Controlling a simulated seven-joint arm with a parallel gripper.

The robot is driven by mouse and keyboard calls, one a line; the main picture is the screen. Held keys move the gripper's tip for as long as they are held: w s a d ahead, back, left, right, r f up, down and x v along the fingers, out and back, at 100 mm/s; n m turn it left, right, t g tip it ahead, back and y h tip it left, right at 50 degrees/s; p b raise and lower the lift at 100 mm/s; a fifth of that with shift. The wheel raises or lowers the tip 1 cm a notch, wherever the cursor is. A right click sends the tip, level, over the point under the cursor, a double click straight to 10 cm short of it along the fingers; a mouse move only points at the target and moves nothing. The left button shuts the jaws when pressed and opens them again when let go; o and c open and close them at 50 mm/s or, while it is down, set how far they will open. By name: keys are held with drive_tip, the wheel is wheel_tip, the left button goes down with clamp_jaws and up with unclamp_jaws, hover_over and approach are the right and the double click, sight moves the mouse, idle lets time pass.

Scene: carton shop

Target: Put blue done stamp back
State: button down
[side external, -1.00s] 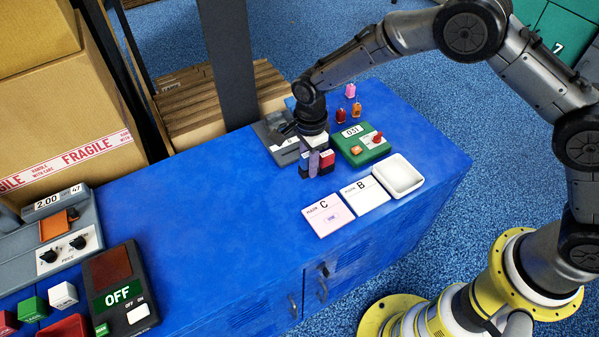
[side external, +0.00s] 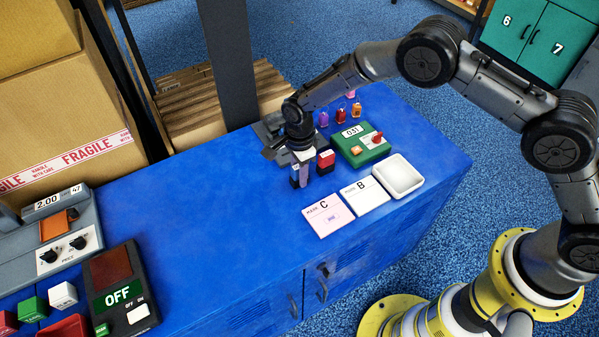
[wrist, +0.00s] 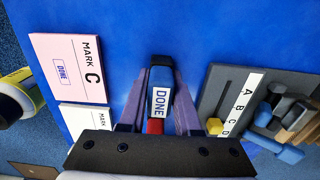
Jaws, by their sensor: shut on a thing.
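The blue DONE stamp (wrist: 161,78) is between the two fingers of my gripper (wrist: 160,95) in the wrist view, its white DONE label facing the camera. My gripper is shut on it. In the side view my gripper (side external: 303,178) points down, and only a dark edge of the stamp (side external: 294,182) shows beside the finger. I cannot tell whether the stamp touches the bench. A red-topped stamp (side external: 326,160) stands just to the right of my gripper. The pink MARK C card (side external: 328,215) lies in front and bears a DONE print, also seen in the wrist view (wrist: 62,73).
A grey unit lettered A to D (wrist: 228,100) is close to my gripper. Small coloured tags (side external: 340,115) stand behind. The blue bench (side external: 220,210) is clear to the left.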

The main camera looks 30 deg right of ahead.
drive_tip(key=c, duration=0.6)
unclamp_jaws()
drive_tip(key=shift+f, duration=0.1)
wheel_tip(320, 180, up, 12)
drive_tip(key=shift+r, duration=0.2)
